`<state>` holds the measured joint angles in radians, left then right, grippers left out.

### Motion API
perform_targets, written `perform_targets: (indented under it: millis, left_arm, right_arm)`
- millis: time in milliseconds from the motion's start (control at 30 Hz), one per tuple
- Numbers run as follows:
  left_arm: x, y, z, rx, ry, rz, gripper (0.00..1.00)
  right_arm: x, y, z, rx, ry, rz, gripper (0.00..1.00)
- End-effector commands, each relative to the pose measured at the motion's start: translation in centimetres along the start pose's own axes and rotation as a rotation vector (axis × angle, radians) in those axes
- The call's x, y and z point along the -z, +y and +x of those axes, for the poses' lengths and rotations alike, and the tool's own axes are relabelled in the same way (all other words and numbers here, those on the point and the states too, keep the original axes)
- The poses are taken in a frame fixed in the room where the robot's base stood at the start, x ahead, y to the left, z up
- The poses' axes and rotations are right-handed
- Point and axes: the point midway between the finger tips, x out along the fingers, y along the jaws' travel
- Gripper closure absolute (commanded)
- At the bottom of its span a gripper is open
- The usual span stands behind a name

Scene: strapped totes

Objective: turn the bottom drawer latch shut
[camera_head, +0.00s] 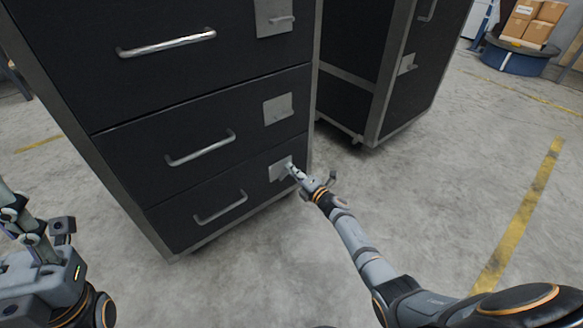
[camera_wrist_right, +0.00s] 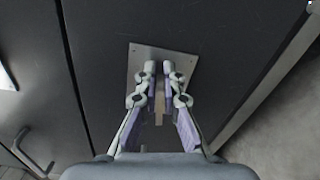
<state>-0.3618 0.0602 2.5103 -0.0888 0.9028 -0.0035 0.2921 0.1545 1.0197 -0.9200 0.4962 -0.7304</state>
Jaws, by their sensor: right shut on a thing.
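The bottom drawer (camera_head: 190,213) is the lowest of the black cabinet's drawers, and its front looks flush with the cabinet. Its latch plate (camera_head: 274,172) is a grey square near the right edge; it also shows in the right wrist view (camera_wrist_right: 136,58). My right gripper (camera_head: 292,170) is at this plate, with its fingers shut on the bottom drawer latch (camera_wrist_right: 159,100). The latch is mostly hidden between the fingers, so its exact angle is hard to tell. My left gripper (camera_head: 28,225) is at the left edge, away from the cabinet; its fingertips are not clear.
The middle drawer has its own latch plate (camera_head: 278,109) and handle (camera_head: 201,148) above. The bottom drawer handle (camera_head: 221,207) lies left of my right gripper. A second black cabinet (camera_head: 375,60) stands behind to the right. The floor (camera_head: 440,170) at right is clear.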

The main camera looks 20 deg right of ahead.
Motion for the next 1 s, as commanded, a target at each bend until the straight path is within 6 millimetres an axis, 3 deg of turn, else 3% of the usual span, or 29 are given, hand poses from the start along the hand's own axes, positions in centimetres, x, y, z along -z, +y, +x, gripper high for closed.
perform_targets:
  millis: [400,933,1000]
  left_arm:
    - [0.13,-0.21,0.75,0.005,0.003,-0.004,0.6]
    - [0.15,-0.22,0.79,0.006,0.004,-0.004,0.6]
    - [0.14,-0.22,0.79,0.005,0.004,-0.004,0.6]
  right_arm:
    - [0.01,-0.45,0.01,0.001,-0.001,0.172,1.0]
    - [0.04,-0.56,0.0,0.001,-0.001,0.193,1.0]
    - [0.04,-0.56,-0.01,0.001,-0.001,0.193,0.87]
